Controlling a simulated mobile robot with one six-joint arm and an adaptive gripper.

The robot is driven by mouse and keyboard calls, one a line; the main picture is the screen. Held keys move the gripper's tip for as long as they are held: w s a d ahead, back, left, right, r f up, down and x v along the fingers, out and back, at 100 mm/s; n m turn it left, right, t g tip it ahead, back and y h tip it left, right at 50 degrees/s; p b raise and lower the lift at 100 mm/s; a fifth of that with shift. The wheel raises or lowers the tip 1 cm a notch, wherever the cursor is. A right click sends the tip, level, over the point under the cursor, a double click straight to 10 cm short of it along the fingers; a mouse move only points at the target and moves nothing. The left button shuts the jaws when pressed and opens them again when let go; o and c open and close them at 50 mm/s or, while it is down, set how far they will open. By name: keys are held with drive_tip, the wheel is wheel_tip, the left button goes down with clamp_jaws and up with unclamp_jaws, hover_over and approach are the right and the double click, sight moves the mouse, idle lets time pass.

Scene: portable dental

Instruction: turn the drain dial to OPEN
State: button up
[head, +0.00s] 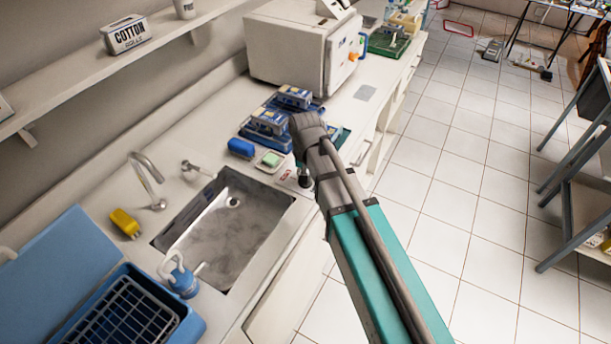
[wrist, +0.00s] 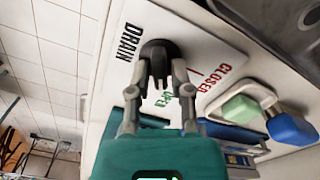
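The drain dial (wrist: 158,52) is a dark round knob with a narrow grip on a pale plate (wrist: 195,35). The plate reads DRAIN in black, CLOSED in red and OPEN in green. My gripper (wrist: 160,76) has one finger on each side of the dial's grip, with the fingers spread. I cannot tell whether they touch it. The gripper partly covers the OPEN label, and the dial's setting is unclear. In the head view my arm hides most of the dial; part of the plate (head: 286,174) shows beside the sink.
The sink (head: 225,225) with its tap (head: 148,180) lies left of my arm. A green soap bar (head: 271,159), a blue sponge-like block (head: 241,147) and blue boxes (head: 268,122) sit close by. A white cabinet (head: 300,48) stands behind. Open tiled floor lies right.

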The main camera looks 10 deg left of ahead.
drive_tip(key=shift+o, duration=1)
drive_tip(key=shift+n, duration=0.3)
drive_tip(key=n, duration=1.1)
drive_tip(key=shift+n, duration=0.4)
wheel_tip(320, 180, up, 14)
drive_tip(key=r+p, duration=0.1)
drive_tip(key=p, duration=1.3)
drive_tip(key=s+d+f+m, duration=0.1)
drive_tip(key=s+d+m, duration=0.2)
drive_tip(key=d+m, duration=0.4)
drive_tip(key=s+d+f+m+b, duration=0.1)
drive_tip(key=s+d+m, duration=0.2)
drive_tip(key=d, duration=1.7)
drive_tip(key=shift+d+f+m, duration=0.15)
drive_tip(key=shift+f+m, duration=0.05)
drive_tip(key=shift+m, duration=1.8)
